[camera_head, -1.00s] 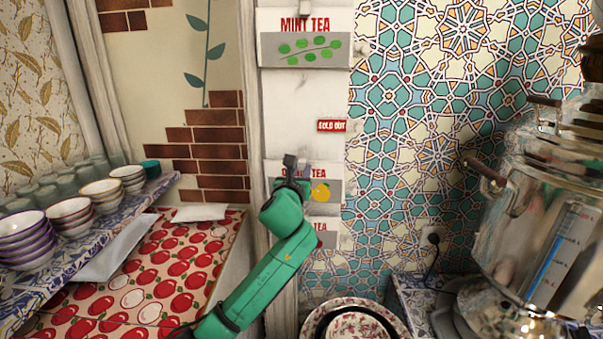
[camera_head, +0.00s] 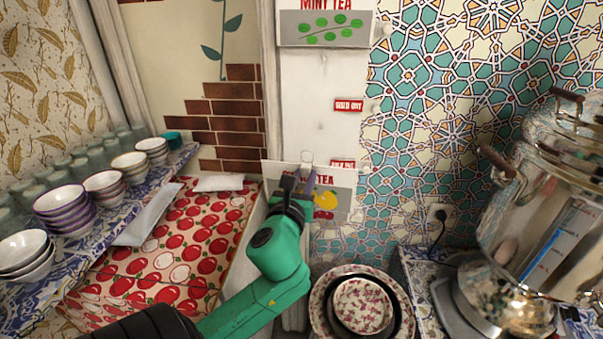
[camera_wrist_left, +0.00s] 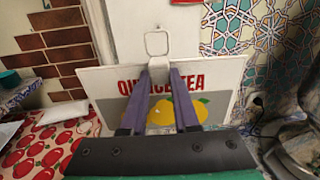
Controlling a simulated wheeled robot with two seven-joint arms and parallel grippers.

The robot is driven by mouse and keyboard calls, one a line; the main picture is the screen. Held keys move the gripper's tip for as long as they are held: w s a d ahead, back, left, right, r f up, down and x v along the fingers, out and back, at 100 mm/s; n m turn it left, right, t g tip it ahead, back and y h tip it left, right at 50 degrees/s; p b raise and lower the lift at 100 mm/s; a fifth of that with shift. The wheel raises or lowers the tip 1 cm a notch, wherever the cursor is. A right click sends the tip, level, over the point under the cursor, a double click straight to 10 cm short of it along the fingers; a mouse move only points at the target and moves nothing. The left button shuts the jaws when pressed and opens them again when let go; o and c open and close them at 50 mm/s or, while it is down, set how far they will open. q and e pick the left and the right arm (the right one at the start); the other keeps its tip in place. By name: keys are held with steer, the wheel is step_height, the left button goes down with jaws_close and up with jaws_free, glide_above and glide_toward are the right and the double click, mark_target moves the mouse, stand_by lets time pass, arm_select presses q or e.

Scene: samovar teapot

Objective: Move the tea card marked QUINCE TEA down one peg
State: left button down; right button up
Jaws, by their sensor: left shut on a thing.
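The QUINCE TEA card (camera_head: 338,201), white and grey with yellow fruit, is in my left gripper (camera_head: 303,182), which is shut on its upper middle. The card is slightly tilted in the head view and looks held in front of the white board (camera_head: 322,83). In the left wrist view, the card (camera_wrist_left: 222,95) faces me, with a wire loop (camera_wrist_left: 157,43) above its top edge and my purple fingers (camera_wrist_left: 160,75) over part of its lettering. A small peg (camera_head: 320,127) shows on the bare board above. My right gripper is out of view.
The MINT TEA card (camera_head: 325,30) hangs higher up. A SOLD OUT tag (camera_head: 348,105) is on the bare board; another (camera_head: 342,163) is partly hidden behind the quince card. Stacked bowls (camera_head: 360,305) stand below, a samovar (camera_head: 535,230) right, and a bowl shelf (camera_head: 120,205) left.

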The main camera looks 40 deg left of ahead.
arm_select(q)
steer(key=b+x, duration=0.1)
steer(key=x, duration=1)
steer(key=b+x, duration=0.1)
steer(key=x, duration=0.5)
steer(key=shift+f+b, duration=0.35)
steer(key=shift+f, duration=0.15)
steer(key=c, duration=0.6)
jaws_free()
